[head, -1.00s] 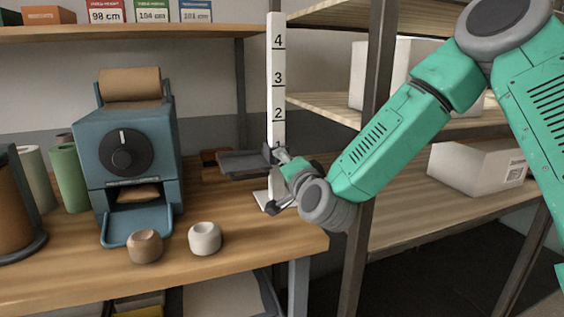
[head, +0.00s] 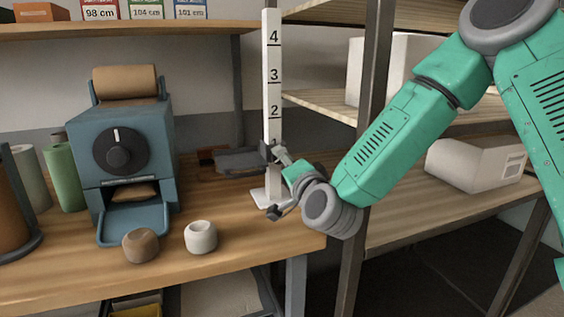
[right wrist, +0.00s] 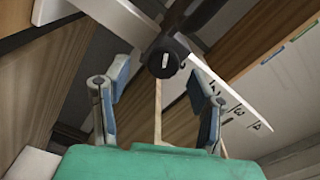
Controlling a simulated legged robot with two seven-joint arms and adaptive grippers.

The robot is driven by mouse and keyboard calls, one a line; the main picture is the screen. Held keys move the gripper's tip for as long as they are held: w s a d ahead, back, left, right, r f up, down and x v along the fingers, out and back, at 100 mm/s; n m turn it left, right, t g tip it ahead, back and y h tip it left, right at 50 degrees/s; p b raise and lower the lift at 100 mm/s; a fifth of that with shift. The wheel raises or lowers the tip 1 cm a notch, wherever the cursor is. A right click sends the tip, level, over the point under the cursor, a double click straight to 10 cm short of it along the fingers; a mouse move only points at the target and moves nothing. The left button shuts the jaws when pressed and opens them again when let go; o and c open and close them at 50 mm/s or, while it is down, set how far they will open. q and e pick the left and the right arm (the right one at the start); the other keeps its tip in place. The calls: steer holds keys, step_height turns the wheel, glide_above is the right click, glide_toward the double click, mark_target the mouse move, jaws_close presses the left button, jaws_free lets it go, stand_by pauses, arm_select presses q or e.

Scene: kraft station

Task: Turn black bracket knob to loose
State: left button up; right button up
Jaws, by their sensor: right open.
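The black bracket knob (right wrist: 165,61), round with a white pointer mark, shows face-on in the right wrist view. It sits on a dark bracket (right wrist: 196,22) across the white numbered post (right wrist: 215,88). In the head view the bracket's dark grey plate (head: 238,161) sticks out left, low on the post (head: 272,75); the knob is hard to make out there behind the gripper. My right gripper (head: 271,182) is in front of the post's lower part. In the right wrist view its fingers (right wrist: 158,82) are apart, one either side below the knob, with nothing held. My left gripper is not in view.
A blue-grey machine (head: 126,165) with a black dial (head: 121,151) stands left on the wooden bench (head: 80,276). A shelf upright (head: 366,130) stands close behind my right arm.

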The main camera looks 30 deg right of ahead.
steer(key=v, duration=0.4)
steer(key=shift+s+d+f, duration=0.1)
steer(key=shift+s, duration=0.3)
